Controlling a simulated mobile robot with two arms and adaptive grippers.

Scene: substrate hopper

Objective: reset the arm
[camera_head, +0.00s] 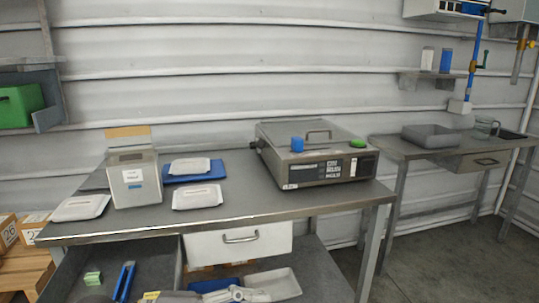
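A grey and whitish jointed shape at the bottom edge, in front of the lower shelf, looks like my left gripper (250,293). It is cut off by the picture edge, and whether its fingers are open or shut does not show. I see nothing held in it. My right gripper is not in view.
The metal workbench (240,215) holds a boxy device (318,152), a grey container (134,178) and white packs (197,196). A second table (410,150) stands right. Floor between is clear.

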